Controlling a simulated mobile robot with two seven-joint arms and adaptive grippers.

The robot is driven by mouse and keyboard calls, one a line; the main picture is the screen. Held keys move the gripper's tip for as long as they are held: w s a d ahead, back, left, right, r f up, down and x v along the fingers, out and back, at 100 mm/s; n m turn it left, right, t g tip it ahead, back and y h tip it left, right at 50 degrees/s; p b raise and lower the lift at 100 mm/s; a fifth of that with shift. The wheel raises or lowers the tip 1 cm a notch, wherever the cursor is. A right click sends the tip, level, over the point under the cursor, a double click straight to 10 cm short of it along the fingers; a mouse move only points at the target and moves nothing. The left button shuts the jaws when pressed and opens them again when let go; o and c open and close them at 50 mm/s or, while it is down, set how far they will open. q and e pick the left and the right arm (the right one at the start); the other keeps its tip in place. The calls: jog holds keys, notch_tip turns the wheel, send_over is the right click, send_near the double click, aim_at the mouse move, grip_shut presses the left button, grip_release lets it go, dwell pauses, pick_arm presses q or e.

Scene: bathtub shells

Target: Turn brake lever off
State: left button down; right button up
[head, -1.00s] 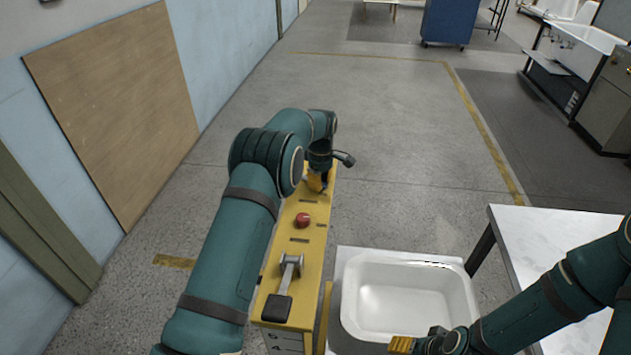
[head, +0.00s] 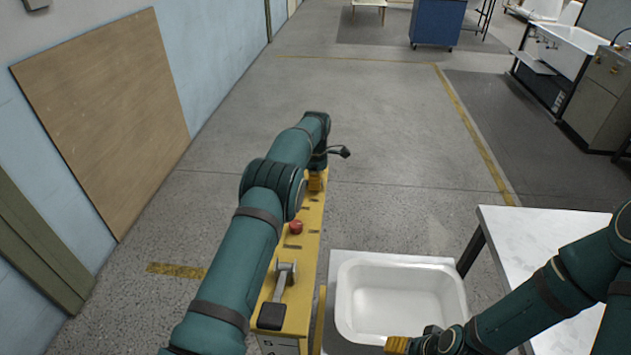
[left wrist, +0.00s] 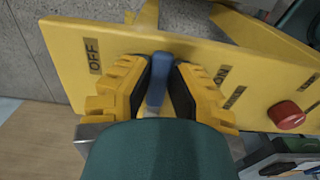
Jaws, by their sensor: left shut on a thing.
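A yellow control box (head: 308,235) stands on the floor ahead of me. In the left wrist view, its yellow top (left wrist: 65,40) carries an OFF label (left wrist: 94,56) at the left and an ON label (left wrist: 221,76) at the right. A blue lever (left wrist: 157,82) stands up from this top, nearer to OFF than the red button is. My left gripper (head: 316,183) is at the far end of the box. It is shut on the blue lever, between its black pads (left wrist: 161,90). The lever's base is partly hidden. My right gripper (head: 397,345) is low beside the white basin, its fingers unclear.
A red button (head: 296,227) and a grey lever with a black grip (head: 271,316) sit nearer on the box. A white basin (head: 345,300) is close on its right, with a marble-topped table (head: 540,235) beyond.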

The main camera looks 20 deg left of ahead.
pick_arm(q)
jog(key=shift+s+f, duration=0.1)
jog(key=shift+f, duration=0.05)
jog(key=c, duration=0.9)
grip_release()
jog(key=shift+o, duration=0.2)
notch_tip(320, 180, up, 12)
